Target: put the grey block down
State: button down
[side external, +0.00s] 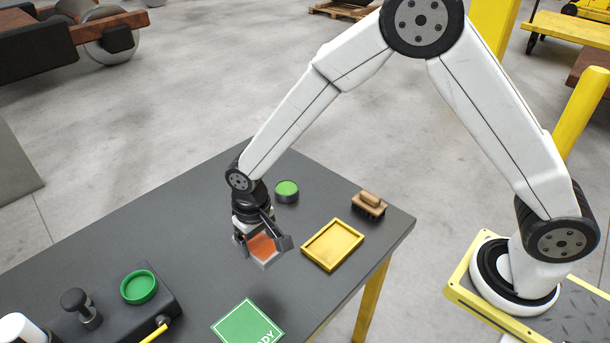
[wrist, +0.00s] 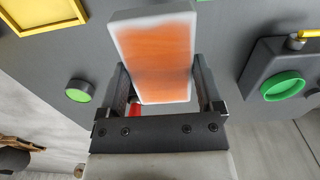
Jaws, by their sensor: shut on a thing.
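The grey block (wrist: 152,52) has an orange face and a pale grey rim in the wrist view. It also shows in the side view (side external: 264,247). My gripper (side external: 262,238) is shut on it and holds it over the dark grey table (side external: 215,212), left of the yellow tray. In the wrist view, the two fingers of my gripper (wrist: 163,95) sit on either side of the block. The block appears to be above the tabletop; I cannot tell how high.
An empty yellow tray (side external: 333,245), a brown brush (side external: 369,204) and a green-topped round piece (side external: 287,191) lie on the table. A green sign (side external: 247,327) is at the front. A dark box with a black knob (side external: 80,304) and a green ring (side external: 139,287) stands at the left.

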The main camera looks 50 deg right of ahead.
aim_at(225, 264)
jog(key=w, duration=0.1)
jog(key=w+a+f, duration=0.1)
jog(key=w, duration=0.1)
jog(key=w+f, duration=0.1)
jog(key=w, duration=0.1)
jog(key=shift+a+f, duration=0.15)
jog(key=shift+a, duration=0.2)
jog(key=w+f, duration=0.1)
jog(key=f, duration=0.1)
jog(key=w+a+f, duration=0.1)
jog(key=w+f, duration=0.1)
jog(key=shift+w+a, duration=0.1)
jog(key=shift+w+a+f, duration=0.2)
jog(key=shift+w+f, duration=0.35)
jog(key=shift+f, duration=0.15)
jog(key=shift+w+a+f, duration=0.1)
jog(key=shift+w+f, duration=0.2)
jog(key=shift+f, duration=1.5)
jog(key=shift+f, duration=0.15)
